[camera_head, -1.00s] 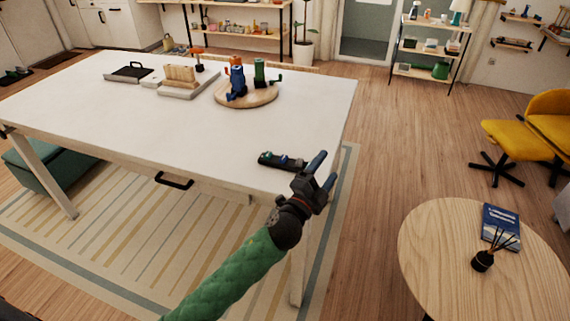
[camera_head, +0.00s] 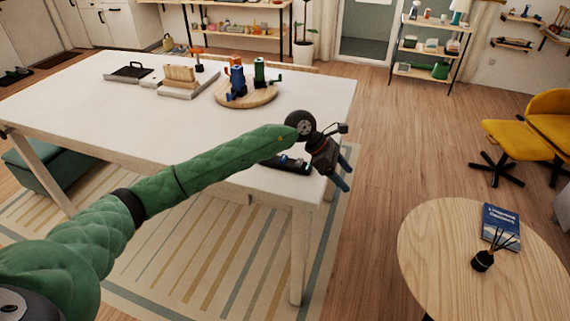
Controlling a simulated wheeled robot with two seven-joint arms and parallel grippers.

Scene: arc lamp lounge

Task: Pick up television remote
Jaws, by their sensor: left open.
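The television remote (camera_head: 291,164) looks like a dark slim bar with bluish and light parts. It lies near the front right corner of the white table (camera_head: 150,120), partly hidden behind my left forearm and wrist. My left gripper (camera_head: 345,172) is open and empty. It hangs just to the right of the remote, by the table's right edge, with its blue-grey fingers pointing down. I cannot tell its exact height. My right gripper is out of view.
A round wooden board (camera_head: 247,95) with blue and green items stands farther back on the table. A wooden rack (camera_head: 187,80) and black-handled tray (camera_head: 128,72) are left of it. A round side table (camera_head: 430,235) holds a book (camera_head: 501,222) and a reed diffuser (camera_head: 483,261).

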